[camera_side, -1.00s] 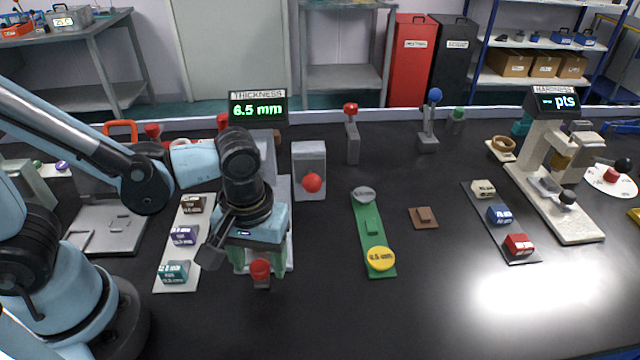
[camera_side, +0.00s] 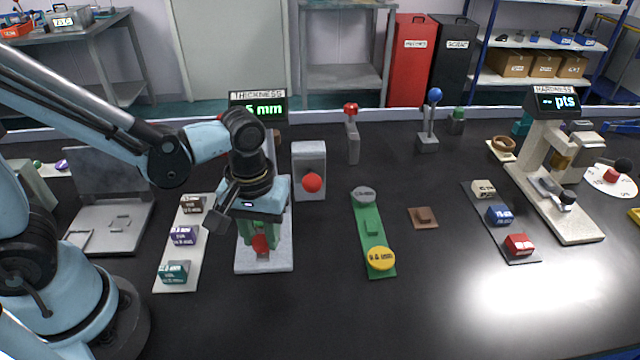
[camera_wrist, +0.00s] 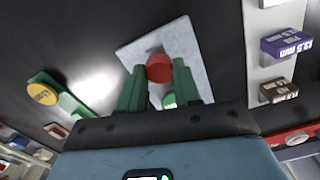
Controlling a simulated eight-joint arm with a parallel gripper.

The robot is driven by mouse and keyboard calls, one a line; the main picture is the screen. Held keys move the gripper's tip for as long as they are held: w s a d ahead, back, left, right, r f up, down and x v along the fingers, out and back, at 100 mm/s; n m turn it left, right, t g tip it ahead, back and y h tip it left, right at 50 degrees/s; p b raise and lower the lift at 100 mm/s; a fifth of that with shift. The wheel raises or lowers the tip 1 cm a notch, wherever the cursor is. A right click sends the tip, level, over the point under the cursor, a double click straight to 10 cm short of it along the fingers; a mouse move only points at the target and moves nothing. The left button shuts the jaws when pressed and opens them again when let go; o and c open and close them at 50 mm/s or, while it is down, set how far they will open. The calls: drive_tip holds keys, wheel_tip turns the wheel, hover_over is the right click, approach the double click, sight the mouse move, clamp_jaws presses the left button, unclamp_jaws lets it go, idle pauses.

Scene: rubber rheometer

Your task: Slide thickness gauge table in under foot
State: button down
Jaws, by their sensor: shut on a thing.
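The thickness gauge stands at centre left in the side view, with a green-digit display (camera_side: 258,110) partly covered by my arm and a pale grey base plate (camera_side: 281,256). My gripper (camera_side: 260,240) points down over the front of the base, its green fingers shut on the red knob (camera_side: 261,244) of the gauge table. In the wrist view the red knob (camera_wrist: 159,67) sits between the fingertips, above the grey plate (camera_wrist: 196,62). The foot and most of the table are hidden by my gripper.
Left of the gauge is a white strip with labelled blocks (camera_side: 183,236). To the right are a grey box with a red ball (camera_side: 312,183), a green strip with round discs (camera_side: 379,258) and a brown plate (camera_side: 424,218). The hardness tester (camera_side: 553,190) stands far right.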

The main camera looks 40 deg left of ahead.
drive_tip(key=shift+w+a, duration=0.85)
drive_tip(key=shift+w, duration=0.05)
drive_tip(key=c, duration=0.8)
unclamp_jaws()
drive_tip(key=shift+s+r, duration=0.1)
drive_tip(key=shift+r, duration=5.95)
